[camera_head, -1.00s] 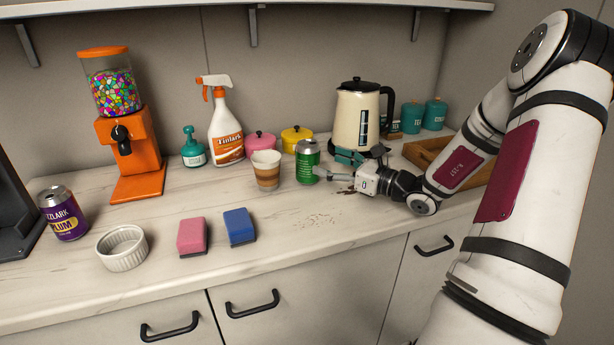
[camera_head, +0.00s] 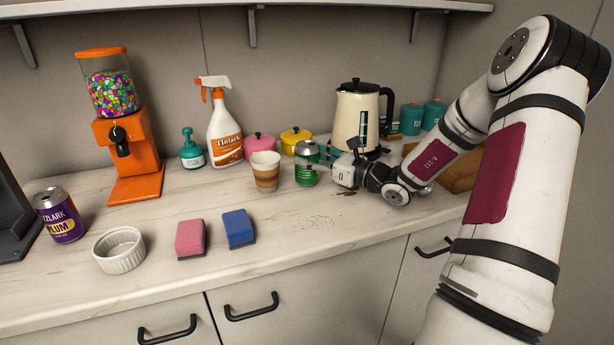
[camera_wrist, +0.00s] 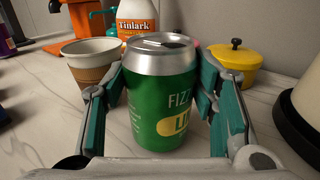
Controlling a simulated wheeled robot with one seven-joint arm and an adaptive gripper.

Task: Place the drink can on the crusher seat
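A green drink can (camera_head: 307,172) stands upright on the counter, beside a paper cup. My gripper (camera_head: 322,164) is at the can from the right, with its fingers open around it. In the wrist view the can (camera_wrist: 162,100) stands between the teal finger pads (camera_wrist: 165,95), and no firm grip shows. A second, purple drink can (camera_head: 60,216) stands upright at the far left. A dark grey device (camera_head: 14,205), cut off by the left picture edge, may be the crusher; its seat is not clearly visible.
A paper cup (camera_head: 265,170) stands close left of the green can. Behind are a yellow pot (camera_head: 296,138), a pink pot (camera_head: 259,147) and a kettle (camera_head: 355,118). A white ramekin (camera_head: 119,250), a pink sponge (camera_head: 191,238) and a blue sponge (camera_head: 239,227) lie in front.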

